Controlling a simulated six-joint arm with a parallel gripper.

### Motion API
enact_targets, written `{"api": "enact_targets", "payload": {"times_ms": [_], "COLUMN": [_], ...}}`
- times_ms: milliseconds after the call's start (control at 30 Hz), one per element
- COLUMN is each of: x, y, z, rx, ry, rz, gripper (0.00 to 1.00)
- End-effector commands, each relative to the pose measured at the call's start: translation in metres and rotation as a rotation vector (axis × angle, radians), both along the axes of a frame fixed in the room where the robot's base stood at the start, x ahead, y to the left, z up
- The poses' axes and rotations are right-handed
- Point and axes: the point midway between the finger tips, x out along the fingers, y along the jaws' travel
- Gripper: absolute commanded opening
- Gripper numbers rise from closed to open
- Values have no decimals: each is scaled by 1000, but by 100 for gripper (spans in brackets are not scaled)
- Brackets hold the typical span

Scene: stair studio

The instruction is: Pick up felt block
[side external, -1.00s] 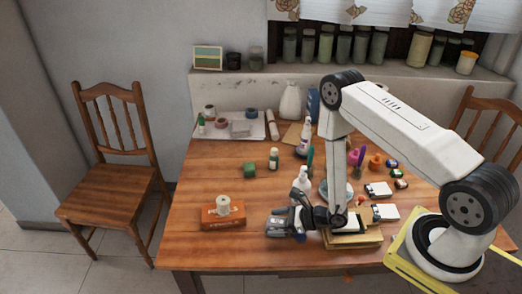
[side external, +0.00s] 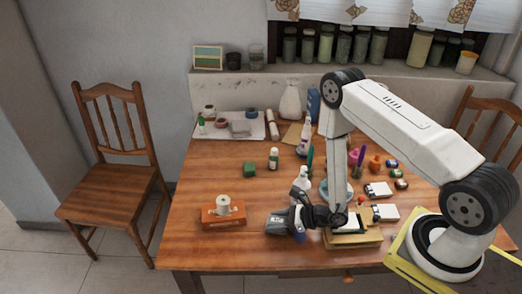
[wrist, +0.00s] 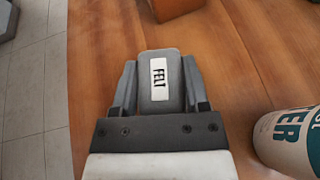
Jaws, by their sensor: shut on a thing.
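The felt block (wrist: 159,98) is dark grey with a white label reading FELT. In the wrist view it sits between the two fingers of my gripper (wrist: 160,76), which are shut on its sides. Its far end sticks out a little past the fingertips. In the side view my gripper (side external: 288,217) is low over the front of the wooden table, with the felt block (side external: 276,223) at its left end. I cannot tell for sure whether the block's underside touches the table.
An orange box (side external: 223,215) with a pale roll (side external: 223,203) on it stands left of the block. A white bottle with teal lettering (wrist: 288,138) is close on the right in the wrist view. Yellow books (side external: 355,240) lie to the right. The table's left front is clear.

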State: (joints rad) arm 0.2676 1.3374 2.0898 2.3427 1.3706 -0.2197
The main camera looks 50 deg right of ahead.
Motion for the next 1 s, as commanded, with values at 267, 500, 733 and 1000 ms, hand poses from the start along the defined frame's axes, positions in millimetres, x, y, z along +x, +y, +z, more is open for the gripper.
{"api": "enact_targets", "payload": {"times_ms": [267,500,733,1000], "x": [1,1,1,0], "y": [0,0,0,0], "z": [22,51,76,92], "rx": [-1,-1,0,-1], "ry": [-3,-3,-4,-2], "rz": [0,0,0,-1], "gripper": [0,0,0,0]}}
